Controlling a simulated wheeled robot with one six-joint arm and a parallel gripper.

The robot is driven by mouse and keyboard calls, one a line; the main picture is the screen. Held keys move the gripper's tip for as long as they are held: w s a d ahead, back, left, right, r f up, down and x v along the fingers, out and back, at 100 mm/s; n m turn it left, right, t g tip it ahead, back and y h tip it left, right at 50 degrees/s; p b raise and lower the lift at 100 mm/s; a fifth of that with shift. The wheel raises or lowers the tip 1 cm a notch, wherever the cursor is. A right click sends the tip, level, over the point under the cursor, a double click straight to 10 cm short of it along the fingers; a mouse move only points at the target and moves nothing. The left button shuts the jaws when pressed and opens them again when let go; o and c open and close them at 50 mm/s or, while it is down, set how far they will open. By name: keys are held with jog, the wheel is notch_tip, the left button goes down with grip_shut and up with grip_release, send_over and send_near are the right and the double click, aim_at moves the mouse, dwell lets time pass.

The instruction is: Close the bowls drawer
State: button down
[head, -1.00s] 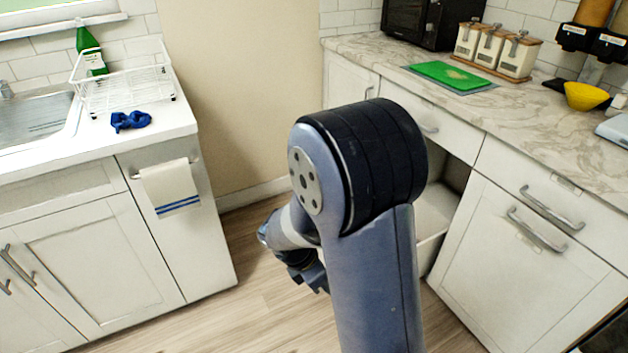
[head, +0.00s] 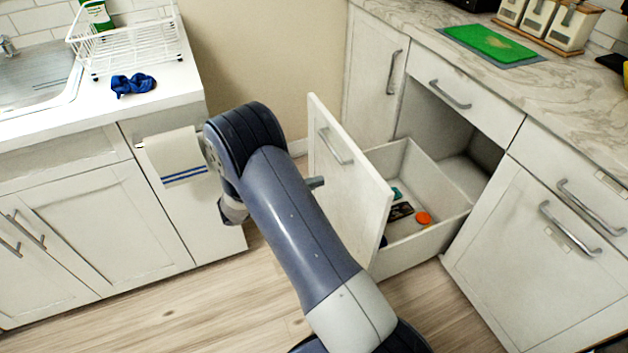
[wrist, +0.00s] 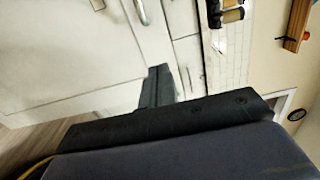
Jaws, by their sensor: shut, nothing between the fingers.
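One deep drawer (head: 432,248) in the right-hand cabinets is pulled well out, its white front panel (head: 345,190) standing away from the cabinet with a bar handle (head: 335,146) on it. Inside it are an orange round thing, a dark flat thing and a teal thing; no bowl can be made out. My gripper is mostly hidden behind my arm in the head view; a grey tip (head: 316,182) shows in front of the drawer front. Contact cannot be told. In the wrist view my gripper (wrist: 158,86) is shut and empty, with white cabinet fronts beyond.
A shut drawer (head: 465,98) sits above the opening, and a shut cabinet front (head: 520,240) stands at right. The left counter holds a dish rack (head: 125,40) and blue cloth (head: 133,85); a towel (head: 175,158) hangs below. Wood floor (head: 220,310) lies between.

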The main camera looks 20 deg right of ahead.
aim_at(362, 168)
jog(key=d+b, duration=0.1)
jog(key=d, duration=1)
jog(key=shift+w, duration=0.1)
